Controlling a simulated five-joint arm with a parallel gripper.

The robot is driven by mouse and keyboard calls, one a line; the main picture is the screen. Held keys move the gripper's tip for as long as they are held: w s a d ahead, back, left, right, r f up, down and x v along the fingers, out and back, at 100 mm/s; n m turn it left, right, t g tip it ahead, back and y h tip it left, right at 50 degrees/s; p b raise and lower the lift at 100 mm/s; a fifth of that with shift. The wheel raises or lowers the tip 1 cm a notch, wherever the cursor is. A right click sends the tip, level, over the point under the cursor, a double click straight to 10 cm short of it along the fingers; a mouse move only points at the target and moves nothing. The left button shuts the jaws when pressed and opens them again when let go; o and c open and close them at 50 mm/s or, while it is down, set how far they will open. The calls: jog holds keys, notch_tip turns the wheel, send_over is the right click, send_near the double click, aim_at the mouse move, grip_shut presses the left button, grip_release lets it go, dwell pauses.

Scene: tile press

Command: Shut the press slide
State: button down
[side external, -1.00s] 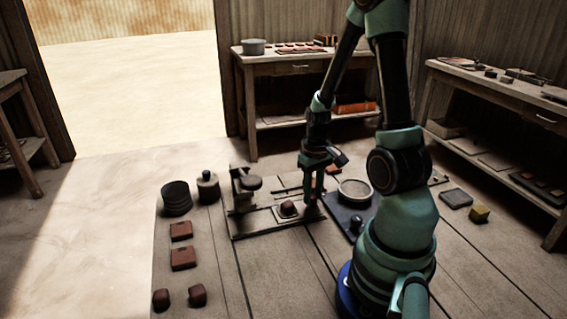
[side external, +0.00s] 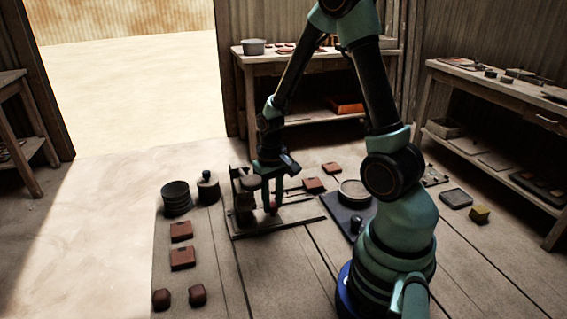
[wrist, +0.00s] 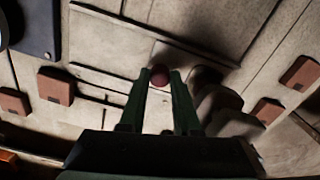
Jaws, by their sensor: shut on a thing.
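The press (side external: 242,184) stands at the left end of its low railed base (side external: 300,221). The base's right part lies bare. My gripper (side external: 272,207) is low over the base, just right of the press, pointing down. It is shut on a small reddish round knob (wrist: 160,77), seen between the fingertips in the wrist view; I take it to be the slide's handle. The slide plate is mostly hidden by the press and my gripper, so I cannot tell whether it touches its stop. The press shows grey in the wrist view (wrist: 222,108), right of my fingers.
A dark tray (side external: 339,214) with a round dish (side external: 354,191) stands right of the base. Red tiles (side external: 183,257) and lumps (side external: 197,295) lie front left. A red tile (side external: 314,185) lies behind.

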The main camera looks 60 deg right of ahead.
jog(key=c, duration=0.6)
grip_release()
jog(key=shift+w+a, duration=0.15)
jog(key=shift+w, duration=0.05)
notch_tip(320, 180, up, 12)
jog(key=shift+r, duration=0.1)
jog(key=a+r+n+t, duration=0.1)
jog(key=a+r+n, duration=0.1)
jog(key=a+r, duration=0.1)
jog(key=s+a+r+n+t, duration=0.1)
jog(key=a+r+t, duration=0.1)
jog(key=a+r, duration=0.1)
jog(key=a+r+n+t, duration=0.2)
jog(key=a, duration=0.2)
jog(key=shift+s+a+r+n, duration=0.3)
jog(key=shift+s+r, duration=0.1)
jog(key=shift+s+a+r+n+t, duration=0.25)
jog(key=shift+a+r+n+t, duration=0.05)
jog(key=shift+a, duration=0.25)
